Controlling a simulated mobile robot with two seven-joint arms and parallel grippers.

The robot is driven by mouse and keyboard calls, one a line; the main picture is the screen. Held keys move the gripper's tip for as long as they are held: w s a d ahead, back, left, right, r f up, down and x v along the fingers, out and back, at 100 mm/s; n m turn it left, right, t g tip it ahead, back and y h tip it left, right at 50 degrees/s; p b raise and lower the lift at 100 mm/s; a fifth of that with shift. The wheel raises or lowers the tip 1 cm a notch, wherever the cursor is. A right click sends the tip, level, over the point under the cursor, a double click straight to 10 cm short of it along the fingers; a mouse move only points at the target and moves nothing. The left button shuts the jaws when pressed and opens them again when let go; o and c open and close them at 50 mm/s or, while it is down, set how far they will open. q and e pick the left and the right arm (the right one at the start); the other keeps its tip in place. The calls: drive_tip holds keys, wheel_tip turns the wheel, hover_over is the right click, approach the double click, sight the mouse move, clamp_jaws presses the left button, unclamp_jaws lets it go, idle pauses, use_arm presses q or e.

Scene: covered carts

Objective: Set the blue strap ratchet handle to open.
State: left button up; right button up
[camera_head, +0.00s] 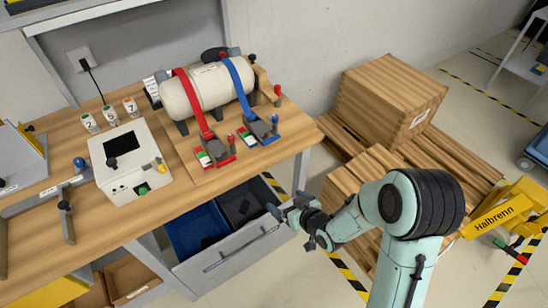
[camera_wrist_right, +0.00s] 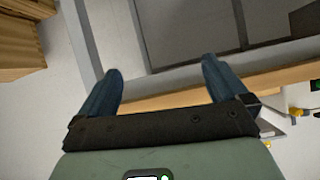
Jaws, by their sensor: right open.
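The blue strap (camera_head: 239,84) runs over a white cylinder (camera_head: 208,90) on the workbench and down to its ratchet. The blue strap ratchet handle (camera_head: 262,129) is at the strap's lower end, on a wooden board, beside a red-white-green label. It looks low and nearly flat, but its exact angle is too small to tell. My right gripper (camera_head: 284,203) is open and empty, in front of the bench edge near the open drawer, well apart from the handle. Its two spread fingers show in the right wrist view (camera_wrist_right: 162,72). My left gripper is not in view.
A red strap (camera_head: 194,104) with its own ratchet (camera_head: 219,151) lies left of the blue one. A white box device (camera_head: 130,161) stands further left. An open drawer (camera_head: 226,250) with bins juts out below the bench. Wooden crates (camera_head: 388,98) stand at the right.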

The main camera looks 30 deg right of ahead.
sight(272, 141)
drive_tip(key=d+r+n+t+b, duration=0.1)
drive_tip(key=d+r+t+b, duration=0.15)
drive_tip(key=r, duration=0.35)
drive_tip(key=d+r+t+b, duration=0.1)
drive_tip(key=r+t+b, duration=0.1)
drive_tip(key=r+t, duration=0.35)
drive_tip(key=w, duration=0.4)
drive_tip(key=w+g, duration=0.1)
drive_tip(key=w, duration=0.3)
drive_tip(key=w+a+r+g+p, duration=0.1)
drive_tip(key=w, duration=0.4)
drive_tip(key=shift+w+r+y, duration=0.1)
drive_tip(key=shift+y, duration=0.2)
